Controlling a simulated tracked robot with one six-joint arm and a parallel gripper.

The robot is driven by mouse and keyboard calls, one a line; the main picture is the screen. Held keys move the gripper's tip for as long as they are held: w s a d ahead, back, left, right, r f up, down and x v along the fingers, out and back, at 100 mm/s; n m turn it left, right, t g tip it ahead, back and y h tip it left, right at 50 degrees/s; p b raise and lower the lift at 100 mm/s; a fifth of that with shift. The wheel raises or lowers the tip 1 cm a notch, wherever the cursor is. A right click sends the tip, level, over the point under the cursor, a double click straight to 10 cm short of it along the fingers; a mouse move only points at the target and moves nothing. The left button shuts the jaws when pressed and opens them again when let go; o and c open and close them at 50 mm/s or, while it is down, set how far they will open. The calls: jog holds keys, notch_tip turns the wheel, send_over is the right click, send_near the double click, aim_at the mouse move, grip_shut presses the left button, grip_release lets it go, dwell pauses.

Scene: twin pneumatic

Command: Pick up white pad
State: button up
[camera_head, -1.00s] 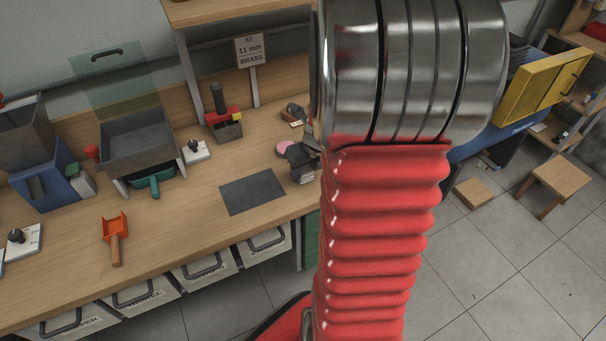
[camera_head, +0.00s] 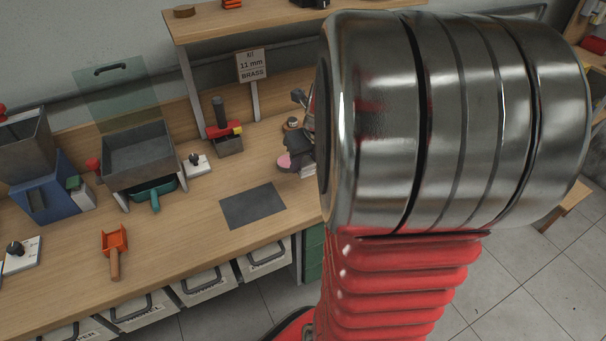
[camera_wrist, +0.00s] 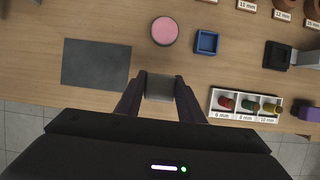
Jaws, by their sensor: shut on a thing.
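In the head view, my gripper (camera_head: 299,146) is a small dark shape beside the large metal arm link. The held piece cannot be made out clearly there. How high it is above the bench is hard to tell.
A round pink pad (camera_wrist: 165,31) and blue square tray (camera_wrist: 207,42) lie beyond the fingers. A dark mat (camera_wrist: 95,64) lies left. A white compartment tray (camera_wrist: 244,104) with coloured pieces is right. A shelf (camera_head: 270,22) overhangs the bench back.

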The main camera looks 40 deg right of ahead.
jog(key=shift+r, duration=0.9)
jog(key=o, duration=0.5)
jog(key=c, duration=0.4)
jog(key=shift+w+a, duration=0.1)
